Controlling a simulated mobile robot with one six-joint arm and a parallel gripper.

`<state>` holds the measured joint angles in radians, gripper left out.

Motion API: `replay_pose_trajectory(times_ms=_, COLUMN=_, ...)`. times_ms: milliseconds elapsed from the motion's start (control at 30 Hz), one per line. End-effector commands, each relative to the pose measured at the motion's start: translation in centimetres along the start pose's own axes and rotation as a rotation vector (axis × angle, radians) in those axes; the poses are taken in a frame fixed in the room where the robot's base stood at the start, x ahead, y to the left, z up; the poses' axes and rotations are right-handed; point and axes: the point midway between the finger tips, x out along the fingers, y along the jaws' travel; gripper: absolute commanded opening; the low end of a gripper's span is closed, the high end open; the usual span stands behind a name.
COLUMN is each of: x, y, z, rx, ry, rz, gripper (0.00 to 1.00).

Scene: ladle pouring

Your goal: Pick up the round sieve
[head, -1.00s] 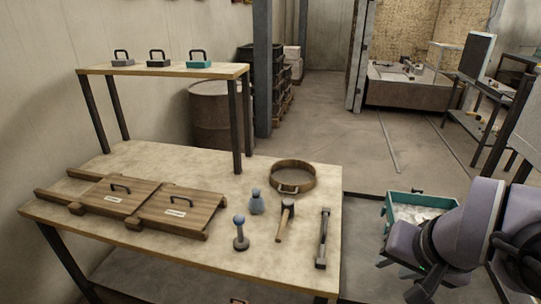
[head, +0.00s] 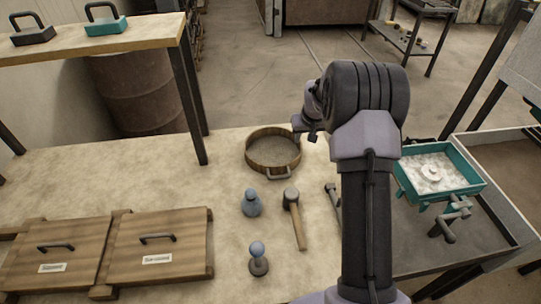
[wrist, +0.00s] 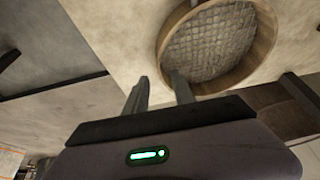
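The round sieve (head: 272,166) has a brown wooden rim and a grey mesh floor. It lies on the workbench with its metal handle facing the front edge. In the wrist view the sieve (wrist: 214,48) fills the upper right, and its handle is not seen there. My gripper (wrist: 160,82) shows two fingers apart with nothing between them. The fingertips are beside the sieve's rim in that view; I cannot tell the height gap. In the head view my gripper (head: 310,127) is at the sieve's right side, partly hidden by my arm.
A blue-grey weight (head: 251,204), a mallet (head: 296,220) and a blue-knobbed tool (head: 258,260) stand or lie in front of the sieve. Wooden lidded boxes (head: 160,262) are at left. A raised shelf (head: 150,38) stands behind left. A teal tray (head: 462,188) is at right.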

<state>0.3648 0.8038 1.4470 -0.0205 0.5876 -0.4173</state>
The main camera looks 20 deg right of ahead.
Motion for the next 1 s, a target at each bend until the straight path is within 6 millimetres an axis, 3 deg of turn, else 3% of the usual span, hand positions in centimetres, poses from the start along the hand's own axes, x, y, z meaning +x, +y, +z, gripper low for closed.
replay_pose_trajectory(times_ms=400, x=6.9, y=-0.1, z=-0.2, rx=0.001, ry=0.000, rz=0.000, gripper=0.31)
replay_pose_trajectory(times_ms=667, x=7.0, y=-0.1, z=-0.4, rx=0.001, ry=0.001, rz=0.000, gripper=0.31)
replay_pose_trajectory(times_ms=833, x=7.0, y=-0.1, z=-0.4, rx=0.001, ry=0.001, rz=0.000, gripper=0.00)
replay_pose_trajectory(times_ms=1000, x=7.0, y=-0.1, z=-0.3, rx=0.001, ry=0.001, rz=0.000, gripper=0.00)
